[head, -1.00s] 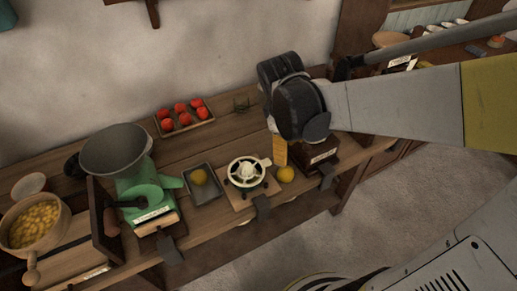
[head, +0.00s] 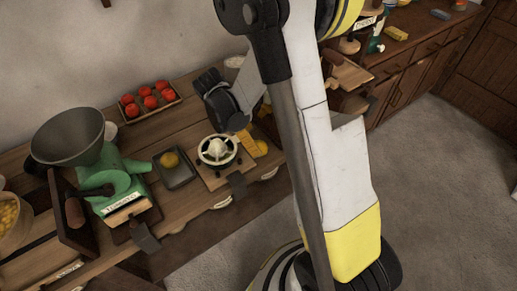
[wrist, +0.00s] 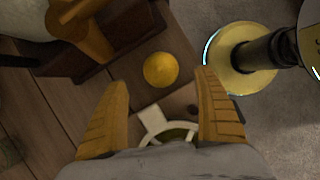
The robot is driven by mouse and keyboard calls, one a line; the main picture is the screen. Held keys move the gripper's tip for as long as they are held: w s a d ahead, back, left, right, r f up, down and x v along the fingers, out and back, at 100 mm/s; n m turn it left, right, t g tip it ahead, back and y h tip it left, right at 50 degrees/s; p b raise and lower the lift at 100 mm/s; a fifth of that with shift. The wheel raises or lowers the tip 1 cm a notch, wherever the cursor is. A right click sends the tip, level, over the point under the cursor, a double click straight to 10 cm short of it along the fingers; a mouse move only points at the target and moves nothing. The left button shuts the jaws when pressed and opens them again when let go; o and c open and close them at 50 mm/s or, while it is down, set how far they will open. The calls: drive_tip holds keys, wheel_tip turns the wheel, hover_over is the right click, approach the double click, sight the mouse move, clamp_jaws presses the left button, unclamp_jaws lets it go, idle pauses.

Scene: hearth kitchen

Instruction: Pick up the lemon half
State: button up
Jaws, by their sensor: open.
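A round yellow lemon piece (wrist: 160,70) lies on the wooden worktop just beyond my fingertips in the wrist view. In the head view this lemon (head: 262,148) is beside the white-topped juicer (head: 218,150), partly hidden by a yellow finger. A second yellow lemon piece (head: 170,160) lies in a dark tray (head: 178,182) left of the juicer. My gripper (wrist: 162,84) is open and empty, its two yellow fingers spread on either side of the lemon in the picture. It also shows in the head view (head: 247,138). I cannot tell the exact height gap.
A dark wooden box (wrist: 105,45) stands close beside the lemon in the wrist view. A green machine with a grey hopper (head: 68,137) stands left. A tray of red tomatoes (head: 150,113) lies behind. The worktop's front edge is close to the lemon, with floor beyond.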

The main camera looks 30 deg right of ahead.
drive_tip(key=b+x, duration=0.2)
drive_tip(key=x, duration=0.2)
drive_tip(key=shift+s+d+f, duration=0.15)
drive_tip(key=shift+f, duration=0.2)
drive_tip(key=shift+r, duration=0.1)
drive_tip(key=c, duration=1.3)
drive_tip(key=shift+r, duration=0.15)
